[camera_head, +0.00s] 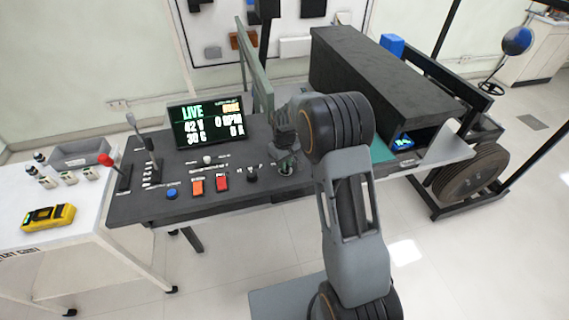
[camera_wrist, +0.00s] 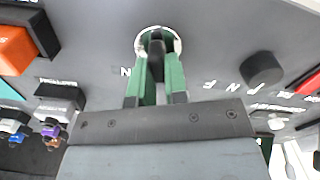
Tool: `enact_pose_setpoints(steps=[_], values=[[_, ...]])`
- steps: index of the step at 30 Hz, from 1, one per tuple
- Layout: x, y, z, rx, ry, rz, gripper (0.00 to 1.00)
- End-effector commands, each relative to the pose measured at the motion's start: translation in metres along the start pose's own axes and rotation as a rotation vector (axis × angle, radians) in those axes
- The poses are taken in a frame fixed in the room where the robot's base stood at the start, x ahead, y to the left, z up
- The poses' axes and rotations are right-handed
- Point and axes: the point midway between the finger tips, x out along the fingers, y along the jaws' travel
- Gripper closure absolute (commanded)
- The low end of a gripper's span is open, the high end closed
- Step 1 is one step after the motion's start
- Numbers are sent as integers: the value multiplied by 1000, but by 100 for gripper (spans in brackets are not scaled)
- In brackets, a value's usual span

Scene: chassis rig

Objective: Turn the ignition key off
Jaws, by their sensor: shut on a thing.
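The ignition key (camera_wrist: 156,47) is dark and stands in a round silver lock ring (camera_wrist: 143,42) on the grey console panel, at the top middle of the wrist view. My gripper (camera_wrist: 159,62) has green fingers on both sides of the key and is shut on it. In the head view my gripper (camera_head: 286,168) reaches down to the right part of the dark console (camera_head: 225,193). There the key is mostly hidden by the fingers and wrist. The markings around the lock are mostly covered, so I cannot tell the key's position against them.
A black knob (camera_head: 252,174), red switch (camera_head: 222,183), orange switch (camera_head: 197,187) and blue button (camera_head: 171,193) line the console. A lit display (camera_head: 207,122) reads LIVE. Levers stand at left. A dark block (camera_head: 385,75) rises at right. A white table (camera_head: 50,240) stands at left.

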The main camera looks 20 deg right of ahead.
Motion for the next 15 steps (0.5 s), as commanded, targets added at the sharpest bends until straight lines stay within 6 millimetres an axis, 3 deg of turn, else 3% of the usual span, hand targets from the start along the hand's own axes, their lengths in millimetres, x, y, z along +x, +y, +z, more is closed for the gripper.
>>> enact_pose_setpoints(steps=[15], values=[[-1, -2, 0, -154, 2, 0, 100]])
